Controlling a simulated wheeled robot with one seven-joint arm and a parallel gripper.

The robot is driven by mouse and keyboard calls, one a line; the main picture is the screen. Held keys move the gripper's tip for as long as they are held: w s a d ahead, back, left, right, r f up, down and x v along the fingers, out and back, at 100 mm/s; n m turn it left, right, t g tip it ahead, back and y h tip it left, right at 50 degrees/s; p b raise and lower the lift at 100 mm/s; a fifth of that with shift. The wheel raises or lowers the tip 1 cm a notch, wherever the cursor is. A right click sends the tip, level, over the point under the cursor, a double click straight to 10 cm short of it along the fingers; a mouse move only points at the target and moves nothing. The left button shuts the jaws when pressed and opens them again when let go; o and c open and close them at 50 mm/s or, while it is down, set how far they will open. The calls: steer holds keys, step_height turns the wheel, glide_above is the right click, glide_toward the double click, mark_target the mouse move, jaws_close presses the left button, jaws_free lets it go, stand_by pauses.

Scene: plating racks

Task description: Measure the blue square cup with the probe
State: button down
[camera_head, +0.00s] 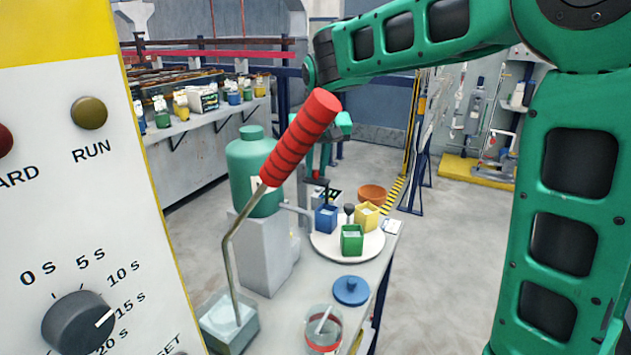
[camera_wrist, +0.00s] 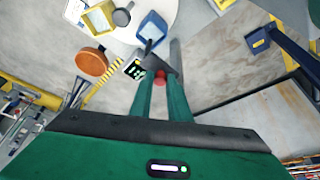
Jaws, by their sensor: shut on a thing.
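The blue square cup (camera_head: 326,217) stands upright on a round white tray (camera_head: 322,248), at its left side. In the wrist view the blue cup (camera_wrist: 152,25) lies just beyond my fingers, with its open top showing. My gripper (camera_wrist: 161,80) is shut on the probe (camera_wrist: 155,62), a dark piece with a red part between the fingertips. In the head view my gripper (camera_head: 317,174) is above and slightly left of the blue cup. The probe's tip is near the cup in the wrist view; I cannot tell whether it is inside.
A yellow cup (camera_head: 367,216) and a green cup (camera_head: 352,241) share the tray. A small meter (camera_wrist: 134,68) and an orange bowl (camera_head: 372,194) are close by.

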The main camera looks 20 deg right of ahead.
steer(key=shift+w+r, duration=0.1)
steer(key=shift+r, duration=0.15)
steer(key=c, duration=1.9)
jaws_free()
steer(key=shift+c, duration=0.2)
steer(key=v, duration=1)
steer(key=shift+r, duration=0.3)
